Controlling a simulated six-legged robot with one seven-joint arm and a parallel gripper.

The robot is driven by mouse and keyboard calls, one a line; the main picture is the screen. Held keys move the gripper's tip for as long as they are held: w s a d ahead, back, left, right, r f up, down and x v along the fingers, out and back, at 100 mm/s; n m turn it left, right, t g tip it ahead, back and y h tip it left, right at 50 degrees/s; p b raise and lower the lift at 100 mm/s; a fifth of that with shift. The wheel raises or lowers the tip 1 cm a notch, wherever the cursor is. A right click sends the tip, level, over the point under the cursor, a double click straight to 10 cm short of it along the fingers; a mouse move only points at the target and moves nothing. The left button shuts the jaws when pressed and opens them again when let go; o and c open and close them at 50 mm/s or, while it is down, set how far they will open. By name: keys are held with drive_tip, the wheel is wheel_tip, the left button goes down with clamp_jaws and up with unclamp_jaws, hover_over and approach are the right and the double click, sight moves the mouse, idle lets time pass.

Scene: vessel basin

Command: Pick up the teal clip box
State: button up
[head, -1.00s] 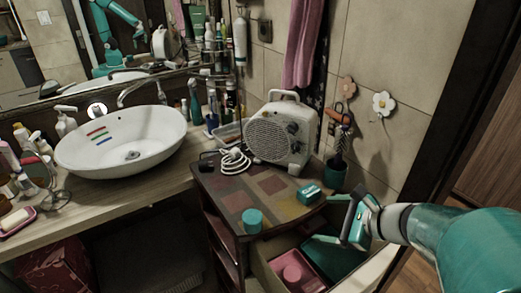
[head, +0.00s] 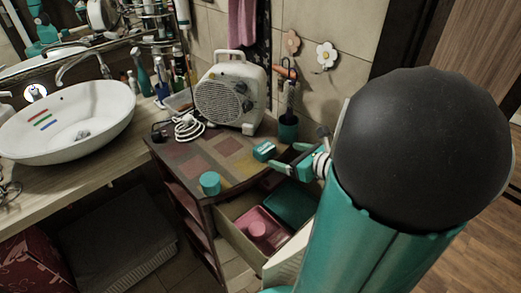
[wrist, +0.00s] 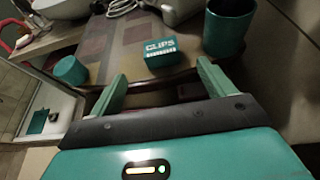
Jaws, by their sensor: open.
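The teal clip box (head: 264,151) lies on the top of the small cabinet (head: 190,146), close to its front right corner. In the wrist view the clip box (wrist: 161,52) shows white "CLIPS" lettering and sits just beyond the fingertips, between their lines. My gripper (head: 287,157) is open and empty, just right of the box in the head view. In the wrist view both fingers of my gripper (wrist: 161,82) are spread apart with a gap to the box.
A teal round container (head: 210,183) stands left of the box. A teal cup (head: 288,129) and a white fan heater (head: 230,97) with a white cord (head: 187,127) stand behind. An open drawer (head: 240,236) below holds a pink tray (head: 262,229) and a teal tray (head: 292,203).

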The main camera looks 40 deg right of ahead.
sight(265, 147)
drive_tip(key=x, duration=0.4)
drive_tip(key=shift+w+f, duration=0.1)
drive_tip(key=shift+w, duration=0.2)
drive_tip(key=x, duration=0.6)
drive_tip(key=shift+r, duration=0.25)
drive_tip(key=c, duration=1.1)
drive_tip(key=shift+o, duration=0.2)
drive_tip(key=shift+r, duration=0.1)
